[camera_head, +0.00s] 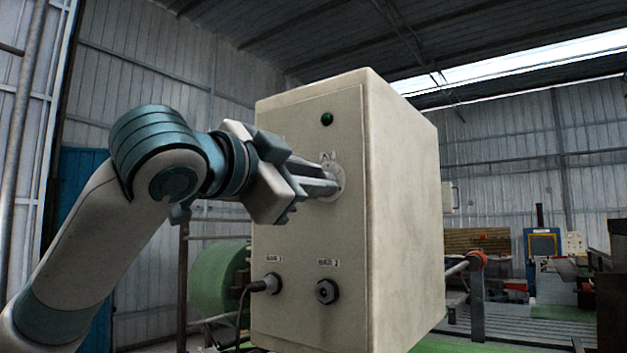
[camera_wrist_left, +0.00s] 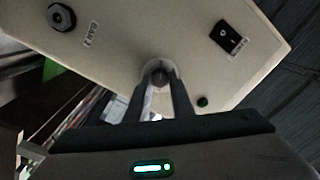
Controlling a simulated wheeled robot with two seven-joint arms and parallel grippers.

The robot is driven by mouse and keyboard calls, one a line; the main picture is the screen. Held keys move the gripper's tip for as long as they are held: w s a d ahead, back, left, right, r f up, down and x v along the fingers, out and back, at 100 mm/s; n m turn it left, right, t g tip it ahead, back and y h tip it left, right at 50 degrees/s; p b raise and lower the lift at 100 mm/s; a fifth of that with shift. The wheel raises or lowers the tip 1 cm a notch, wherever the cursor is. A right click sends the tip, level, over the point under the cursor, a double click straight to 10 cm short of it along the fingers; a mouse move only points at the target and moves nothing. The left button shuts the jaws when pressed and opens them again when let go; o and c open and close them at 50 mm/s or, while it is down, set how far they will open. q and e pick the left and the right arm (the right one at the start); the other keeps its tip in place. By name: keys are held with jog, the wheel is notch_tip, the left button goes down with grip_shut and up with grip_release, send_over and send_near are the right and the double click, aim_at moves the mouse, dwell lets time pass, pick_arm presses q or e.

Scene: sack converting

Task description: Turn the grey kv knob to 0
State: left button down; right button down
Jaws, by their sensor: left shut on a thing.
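The grey kv knob (camera_wrist_left: 160,76) sits on the front panel of a beige control box (camera_head: 405,200). In the head view its round white dial plate (camera_head: 335,176) shows around my left gripper (camera_head: 328,186). My left gripper's two long fingers also show in the left wrist view (camera_wrist_left: 161,88), one on each side of the knob, shut on it. The fingers hide much of the knob, and I cannot read which number it points to. My right gripper is in neither view.
A green lamp (camera_head: 327,119) is above the dial. A black rocker switch (camera_wrist_left: 231,38) shows in the wrist view. Below are a socket with a plugged cable (camera_head: 266,284) and an empty black socket (camera_head: 326,291). A green roll (camera_head: 218,280) stands behind the box.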

pick_arm(q)
jog(key=c, duration=1.5)
grip_release()
jog(key=shift+c, duration=0.2)
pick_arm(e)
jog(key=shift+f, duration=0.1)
pick_arm(q)
jog(key=b+v, duration=0.5)
jog(key=v, duration=1.2)
jog(key=shift+s, duration=0.15)
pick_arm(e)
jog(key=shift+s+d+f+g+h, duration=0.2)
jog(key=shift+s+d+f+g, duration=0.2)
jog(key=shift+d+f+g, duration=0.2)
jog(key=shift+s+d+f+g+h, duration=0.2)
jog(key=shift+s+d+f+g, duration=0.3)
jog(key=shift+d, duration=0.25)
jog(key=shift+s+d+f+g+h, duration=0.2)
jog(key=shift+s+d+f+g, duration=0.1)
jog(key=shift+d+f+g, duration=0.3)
pick_arm(q)
jog(key=shift+f, duration=0.1)
